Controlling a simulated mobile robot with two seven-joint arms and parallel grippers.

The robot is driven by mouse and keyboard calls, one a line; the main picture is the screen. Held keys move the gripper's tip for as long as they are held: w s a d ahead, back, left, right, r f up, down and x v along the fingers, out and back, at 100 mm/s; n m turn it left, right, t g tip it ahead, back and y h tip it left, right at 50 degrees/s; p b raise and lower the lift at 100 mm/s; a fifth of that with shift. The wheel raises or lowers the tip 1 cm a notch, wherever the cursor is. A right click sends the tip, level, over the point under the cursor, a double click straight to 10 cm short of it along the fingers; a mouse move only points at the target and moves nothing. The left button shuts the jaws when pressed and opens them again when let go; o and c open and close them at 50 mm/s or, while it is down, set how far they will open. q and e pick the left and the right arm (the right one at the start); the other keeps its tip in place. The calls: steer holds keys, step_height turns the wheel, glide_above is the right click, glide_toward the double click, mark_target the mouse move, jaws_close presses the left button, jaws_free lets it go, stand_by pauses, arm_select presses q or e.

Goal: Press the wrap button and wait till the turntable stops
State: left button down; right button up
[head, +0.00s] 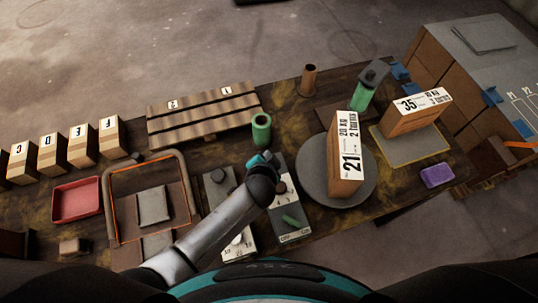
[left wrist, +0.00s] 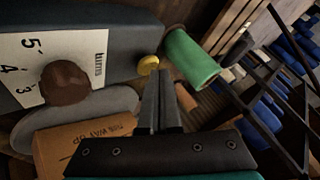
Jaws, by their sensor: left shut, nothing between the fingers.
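The turntable (head: 314,190) is a round grey disc at the right of the bench. A carton marked 21 (head: 344,178) stands on it. Beside it is a dark control box (head: 293,208) with a white label; in the left wrist view the box (left wrist: 100,14) shows a "turns" scale, a brown knob (left wrist: 65,82) and a yellow button (left wrist: 148,65) at its end. My left gripper (head: 265,160) is over the far end of the box. Its shut, empty fingers (left wrist: 158,85) end right by the yellow button; I cannot tell whether they touch it. My right gripper is not in view.
A green roll (head: 261,130) stands just behind the left gripper. A second control box (head: 220,190) lies left of it. A carton marked 35 (head: 415,112), a green-bodied device (head: 363,95) and a purple block (head: 437,175) are at the right.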

arm_select(q)
steer(key=shift+r+p, duration=0.35)
steer(key=shift+r, duration=0.2)
